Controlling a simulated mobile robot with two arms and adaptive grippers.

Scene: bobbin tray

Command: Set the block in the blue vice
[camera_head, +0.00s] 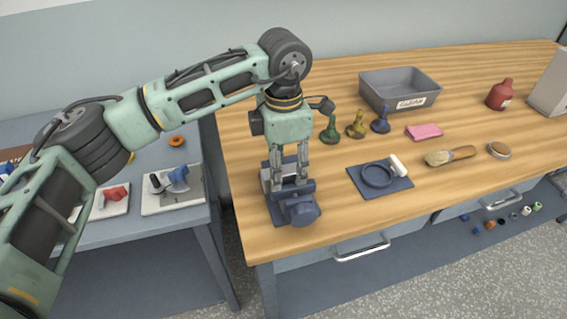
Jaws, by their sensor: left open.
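The blue vice (301,209) stands near the front left corner of the wooden bench, its rounded end towards the front edge. My left gripper (289,181) points straight down over the vice. Its two fingers are apart, one on each side of the jaw area, with the tips at about jaw height. A light grey piece shows at the jaws between and beside the fingers; I cannot tell whether it is the block or part of the vice. The fingers hide much of the jaws. My right gripper is not in view.
Green, yellow and blue pieces (356,125) stand behind the vice to the right. A blue mat (399,184) with a ring lies right of it. A grey bin (431,89), pink sponge (425,131) and brush (449,155) lie farther right. A lower side table (180,228) holds tools.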

